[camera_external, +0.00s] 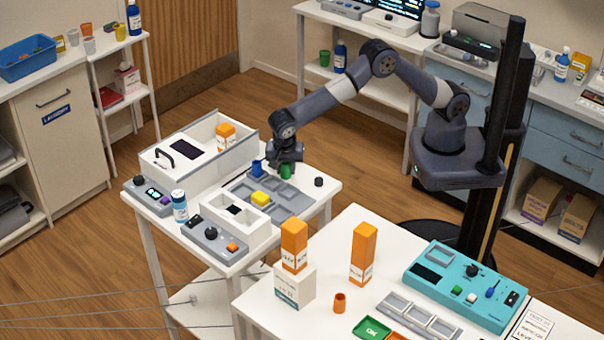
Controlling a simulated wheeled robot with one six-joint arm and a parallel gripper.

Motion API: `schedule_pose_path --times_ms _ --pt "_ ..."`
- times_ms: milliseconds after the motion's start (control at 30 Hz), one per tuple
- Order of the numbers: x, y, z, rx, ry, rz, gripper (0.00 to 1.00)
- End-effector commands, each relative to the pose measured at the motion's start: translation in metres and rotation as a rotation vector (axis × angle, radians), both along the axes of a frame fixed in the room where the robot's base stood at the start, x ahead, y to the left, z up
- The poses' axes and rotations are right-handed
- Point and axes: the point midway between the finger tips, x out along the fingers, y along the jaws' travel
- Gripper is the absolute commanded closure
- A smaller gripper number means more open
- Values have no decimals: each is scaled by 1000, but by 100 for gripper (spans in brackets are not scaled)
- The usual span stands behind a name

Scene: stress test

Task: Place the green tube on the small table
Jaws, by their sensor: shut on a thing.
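My gripper (286,160) points down over the back part of the small white table (225,262) and is shut on the green tube (286,172). Only the lower part of the tube shows below the fingers. The tube is at the back edge of a grey tray with square recesses (290,197). I cannot tell whether it touches the tray or hangs just above it. A small blue tube (257,167) stands close to its left. A yellow block (260,198) sits on the tray in front of it.
A small dark knob-like piece (319,182) lies right of the tray. An open white-grey box (196,146), a blue-white bottle (180,206) and a grey device (213,240) crowd the small table. A larger white table (262,312) with orange boxes (363,252) and a teal device (462,285) stands in front.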

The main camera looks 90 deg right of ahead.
Motion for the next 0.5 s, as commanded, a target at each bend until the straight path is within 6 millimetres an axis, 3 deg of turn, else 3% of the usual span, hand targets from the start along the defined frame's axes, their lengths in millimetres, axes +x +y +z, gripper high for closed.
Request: schedule_pose_path --times_ms 333,367,500 --pt "0 0 -5 1 -1 -1 96" --pt "0 0 -4 1 -1 -1 69" --pt "0 0 -3 1 -1 -1 58"
